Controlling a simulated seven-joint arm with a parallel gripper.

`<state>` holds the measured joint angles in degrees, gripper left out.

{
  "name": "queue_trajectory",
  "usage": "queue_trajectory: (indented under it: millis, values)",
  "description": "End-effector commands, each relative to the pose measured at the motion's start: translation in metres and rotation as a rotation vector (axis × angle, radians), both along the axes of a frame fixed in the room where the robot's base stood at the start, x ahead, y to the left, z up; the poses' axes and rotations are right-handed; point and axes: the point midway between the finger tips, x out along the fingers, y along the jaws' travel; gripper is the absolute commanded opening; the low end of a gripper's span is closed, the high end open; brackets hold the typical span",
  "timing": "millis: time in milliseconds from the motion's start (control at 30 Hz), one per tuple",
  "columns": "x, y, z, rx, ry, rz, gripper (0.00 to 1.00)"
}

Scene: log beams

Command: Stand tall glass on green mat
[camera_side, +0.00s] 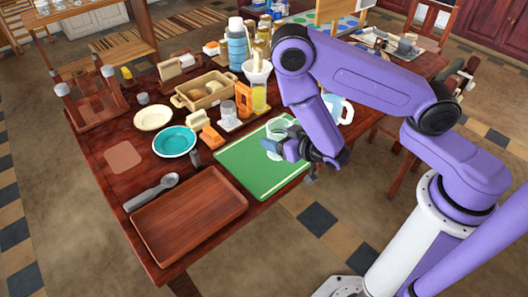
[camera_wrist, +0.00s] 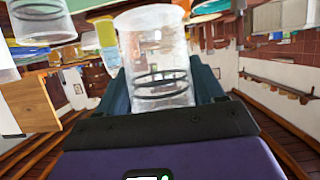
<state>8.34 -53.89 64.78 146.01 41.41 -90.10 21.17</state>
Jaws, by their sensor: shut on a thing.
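The green mat (camera_side: 258,168) lies flat near the table's front right edge. My gripper (camera_side: 281,146) is over the mat's right part and is shut on the tall glass (camera_side: 276,128), which is clear and looks roughly upright. In the wrist view the glass (camera_wrist: 158,52), with two dark rings, sits between the two fingers of my gripper (camera_wrist: 163,88). The gripper hides part of the glass in the side view, and I cannot tell whether its base touches the mat.
A brown tray (camera_side: 190,219), a teal bowl (camera_side: 174,142) and orange blocks (camera_side: 211,137) lie left of the mat. Behind it stand a clear glass (camera_side: 228,113), a glass of yellow liquid (camera_side: 259,98) and a white pitcher (camera_side: 341,109). The mat's left part is clear.

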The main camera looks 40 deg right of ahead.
Motion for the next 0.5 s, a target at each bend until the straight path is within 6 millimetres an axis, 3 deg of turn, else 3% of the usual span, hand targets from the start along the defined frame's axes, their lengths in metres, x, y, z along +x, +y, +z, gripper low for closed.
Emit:
queue_trajectory:
  millis: [433,500]
  values:
    - [0.015,0.003,-0.02,-0.001,0.001,-0.002,0.37]
    - [0.025,0.005,-0.031,0.003,-0.003,-0.003,0.37]
